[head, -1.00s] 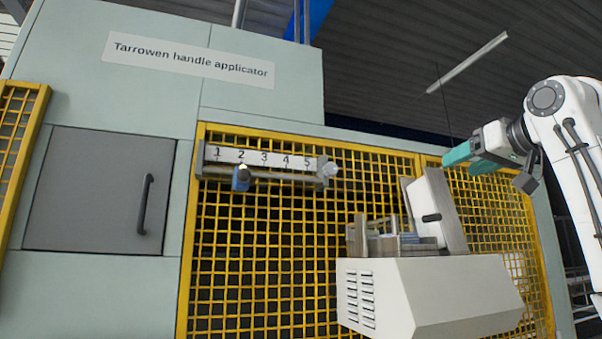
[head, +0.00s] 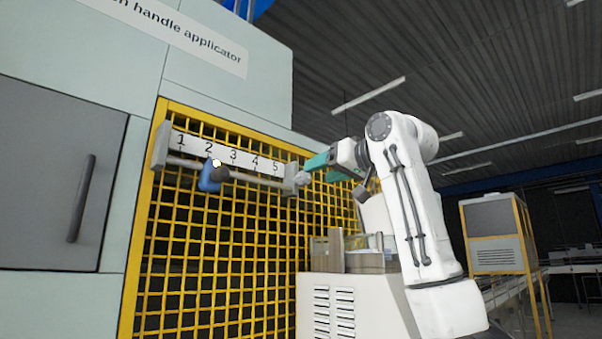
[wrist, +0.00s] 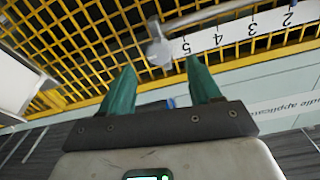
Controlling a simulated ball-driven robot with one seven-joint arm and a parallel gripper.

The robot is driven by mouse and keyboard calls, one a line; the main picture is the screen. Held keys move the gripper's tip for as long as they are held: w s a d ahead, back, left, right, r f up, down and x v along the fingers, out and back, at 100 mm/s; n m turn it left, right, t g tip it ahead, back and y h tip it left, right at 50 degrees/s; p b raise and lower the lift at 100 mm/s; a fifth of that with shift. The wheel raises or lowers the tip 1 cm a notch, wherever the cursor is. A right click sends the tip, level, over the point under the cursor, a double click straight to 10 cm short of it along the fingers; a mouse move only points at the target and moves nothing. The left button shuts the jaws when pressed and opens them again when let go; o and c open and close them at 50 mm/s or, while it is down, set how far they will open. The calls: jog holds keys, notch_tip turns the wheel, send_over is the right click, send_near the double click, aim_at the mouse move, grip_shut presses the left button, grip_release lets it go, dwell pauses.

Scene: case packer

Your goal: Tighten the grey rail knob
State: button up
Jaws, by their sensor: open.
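The grey rail knob (head: 301,178) is a light grey faceted knob at the right end of the grey rail (head: 262,181), near the number 5 on the scale. My gripper (head: 317,171) is open, its teal fingers close to the knob from the right. In the wrist view, the knob (wrist: 159,51) shows beyond the fingertips, roughly centred between them (wrist: 160,66). I see nothing held, and the knob looks clear of both fingers.
A white scale strip (head: 225,153) runs above the rail, in front of a yellow mesh guard (head: 235,265). A pale machine housing (head: 345,302) with a hopper stands below my arm. A grey door (head: 50,170) with a dark handle is at the left.

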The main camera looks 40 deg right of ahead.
aim_at(307, 177)
jog(key=w+p, duration=0.2)
jog(key=w, duration=0.3)
jog(key=shift+w+r, duration=0.15)
jog(key=shift+w, duration=0.15)
jog(key=shift+w+p, duration=0.3)
jog(key=shift+w, duration=0.3)
jog(key=shift+c, duration=0.3)
jog(key=c, duration=1)
